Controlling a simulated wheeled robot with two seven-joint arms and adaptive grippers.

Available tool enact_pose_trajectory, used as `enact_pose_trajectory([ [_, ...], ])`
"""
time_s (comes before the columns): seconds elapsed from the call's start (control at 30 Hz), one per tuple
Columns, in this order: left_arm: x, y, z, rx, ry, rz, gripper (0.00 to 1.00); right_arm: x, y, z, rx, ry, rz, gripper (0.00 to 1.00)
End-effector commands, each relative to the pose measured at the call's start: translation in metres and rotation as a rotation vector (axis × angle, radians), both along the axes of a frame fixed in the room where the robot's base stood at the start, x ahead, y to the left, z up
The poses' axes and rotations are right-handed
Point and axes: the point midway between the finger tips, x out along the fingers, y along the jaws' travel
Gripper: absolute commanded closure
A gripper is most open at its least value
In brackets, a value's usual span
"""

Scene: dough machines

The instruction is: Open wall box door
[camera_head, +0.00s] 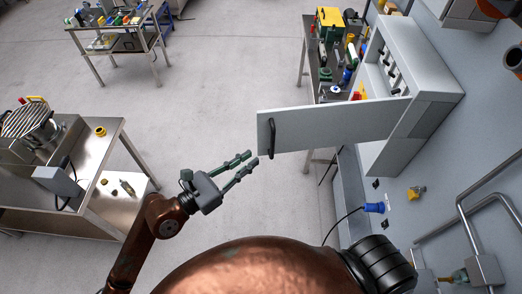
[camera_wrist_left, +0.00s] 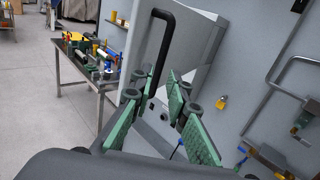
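The wall box (camera_head: 425,115) is a light grey cabinet on the right wall, and its door (camera_head: 335,125) stands swung far out to the left. Switches or fittings show inside the box. The door's dark bar handle (camera_head: 271,139) is near its free edge. My left gripper (camera_head: 249,158) is open and empty, with its green fingertips just left of and below the handle, apart from it in the head view. In the left wrist view, the handle (camera_wrist_left: 162,45) appears beyond the gap between the fingers (camera_wrist_left: 152,90). My right gripper is not in view.
A table (camera_head: 303,45) with tools and colored parts stands behind the door. A steel table (camera_head: 95,160) is at the left. Pipes (camera_head: 470,215), a blue plug (camera_head: 374,207) and a yellow fitting (camera_head: 416,193) are on the right wall. Floor left of the door is clear.

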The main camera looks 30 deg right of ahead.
Motion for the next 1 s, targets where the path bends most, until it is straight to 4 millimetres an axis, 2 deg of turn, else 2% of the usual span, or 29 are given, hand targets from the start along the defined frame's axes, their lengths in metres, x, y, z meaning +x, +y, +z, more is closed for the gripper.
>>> enact_pose_trajectory([
  [0.1, -0.004, 0.016, -0.001, 0.002, -0.001, 0.001, 0.85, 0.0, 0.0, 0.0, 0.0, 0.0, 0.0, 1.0],
  [0.27, -0.006, 0.025, 0.0, 0.0, 0.0, 0.0, 0.85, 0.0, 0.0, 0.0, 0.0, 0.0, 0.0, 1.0],
  [1.0, -0.006, 0.025, 0.0, 0.0, 0.0, 0.0, 0.85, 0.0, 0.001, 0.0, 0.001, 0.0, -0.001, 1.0],
])
